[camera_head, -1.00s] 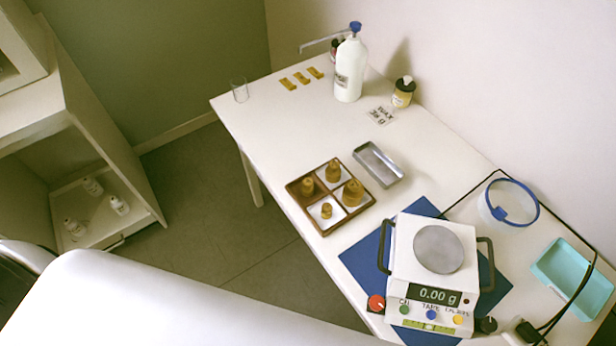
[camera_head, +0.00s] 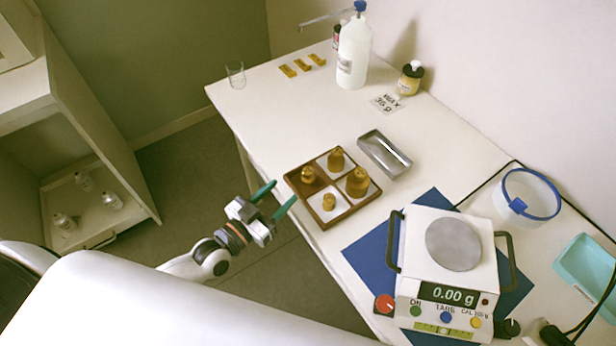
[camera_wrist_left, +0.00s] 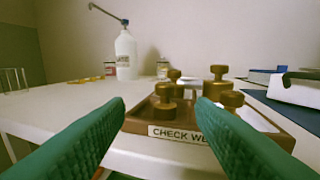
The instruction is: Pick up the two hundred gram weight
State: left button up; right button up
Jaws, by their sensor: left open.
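Several brass weights of differing size stand in a brown wooden tray (camera_head: 326,225) with compartments. The largest-looking weight (camera_head: 357,182) is at the right, another (camera_head: 336,160) at the back, one (camera_head: 308,175) at the left and the smallest (camera_head: 329,202) at the front. I cannot read which is the two hundred gram one. My left gripper (camera_head: 275,199) is open and empty, just left of the tray's front-left edge. In the left wrist view its green fingers (camera_wrist_left: 165,125) spread before the tray, labelled "CHECK WE...", with the weights beyond. My right gripper is not in view.
A scale (camera_head: 450,290) reading 0.00 g sits on a blue mat (camera_head: 365,255) right of the tray. A metal dish (camera_head: 384,153) lies behind the tray. A white pump bottle (camera_head: 353,55) and a glass (camera_head: 236,76) stand farther back.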

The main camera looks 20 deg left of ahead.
aim_at(304, 175)
pick_arm(q)
jog(key=x, duration=0.4)
jog(key=shift+w, duration=0.2)
jog(key=x, duration=0.2)
jog(key=p+x, duration=0.1)
jog(key=x, duration=0.2)
jog(key=shift+d, duration=0.45)
jog(key=shift+s, duration=0.1)
jog(key=shift+r, duration=0.1)
grip_shut()
